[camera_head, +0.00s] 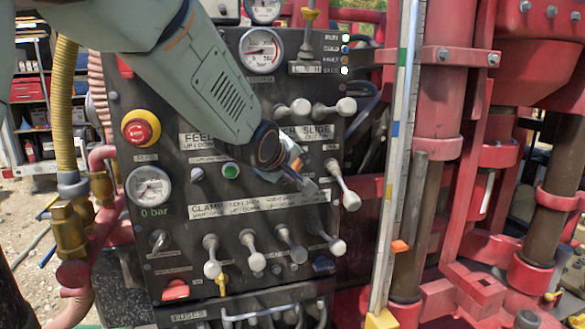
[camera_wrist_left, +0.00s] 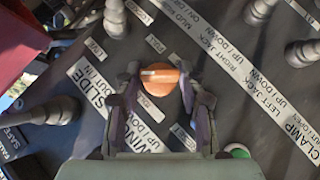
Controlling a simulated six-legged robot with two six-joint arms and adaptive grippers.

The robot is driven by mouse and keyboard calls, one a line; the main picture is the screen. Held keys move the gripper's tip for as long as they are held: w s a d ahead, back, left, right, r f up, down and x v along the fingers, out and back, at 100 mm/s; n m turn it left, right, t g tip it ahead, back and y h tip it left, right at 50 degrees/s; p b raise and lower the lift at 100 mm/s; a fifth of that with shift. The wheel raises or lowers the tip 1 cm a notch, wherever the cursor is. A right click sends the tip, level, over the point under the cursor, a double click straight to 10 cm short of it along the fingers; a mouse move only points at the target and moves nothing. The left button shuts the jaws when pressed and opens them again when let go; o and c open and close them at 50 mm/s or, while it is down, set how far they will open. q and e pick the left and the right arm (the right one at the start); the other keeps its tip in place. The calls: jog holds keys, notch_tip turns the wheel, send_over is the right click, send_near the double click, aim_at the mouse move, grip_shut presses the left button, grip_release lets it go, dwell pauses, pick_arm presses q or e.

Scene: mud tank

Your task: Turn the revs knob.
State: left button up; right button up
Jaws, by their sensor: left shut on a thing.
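An orange round knob (camera_wrist_left: 158,78) with a white pointer line sits on the dark control panel (camera_wrist_left: 240,105), seen in the left wrist view. It appears to be the revs knob, but its small label is not readable. My left gripper (camera_wrist_left: 160,96) is shut on it, one finger on either side. In the head view my left arm comes down from the upper left, and the left gripper (camera_head: 301,178) is against the panel, right of the green button (camera_head: 230,170). The gripper and arm hide most of the knob there. My right gripper is not in view.
Levers with grey ball ends surround the spot, including a slanted one (camera_head: 350,200) close to the right and a row below (camera_head: 212,269). A red emergency button (camera_head: 138,131) and a 0 bar gauge (camera_head: 149,187) are at the left. Red machinery (camera_head: 440,100) stands right.

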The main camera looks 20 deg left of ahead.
pick_arm(q)
jog(key=shift+s+f, duration=0.15)
jog(key=shift+f, duration=0.15)
jog(key=o, duration=1.2)
jog(key=shift+s+d+r, duration=0.15)
jog(key=shift+r, duration=0.15)
jog(key=shift+c, duration=0.2)
jog(key=shift+w, duration=0.25)
